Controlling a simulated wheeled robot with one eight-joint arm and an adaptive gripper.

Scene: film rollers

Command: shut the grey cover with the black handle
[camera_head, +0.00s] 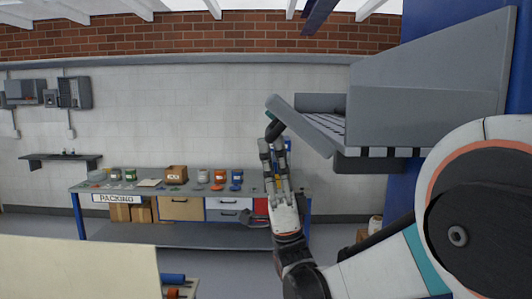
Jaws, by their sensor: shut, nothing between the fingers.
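The grey cover (300,126) is a flat panel at the left end of the grey roller housing (430,85), at upper right. It stands tilted, its upper edge leaning out to the left, away from the housing. The black handle (275,130) is on its outer left face. My gripper (271,146) points up from below, shut and empty, with its fingertips right at the handle's lower side. I cannot tell whether they touch it. The fingertips partly hide the handle's lower end.
Rollers or slats (328,123) show inside the housing behind the cover. A packing bench (150,235) with several small containers stands against the back wall. A pale panel (80,270) fills the lower left. Open floor lies between it and the bench.

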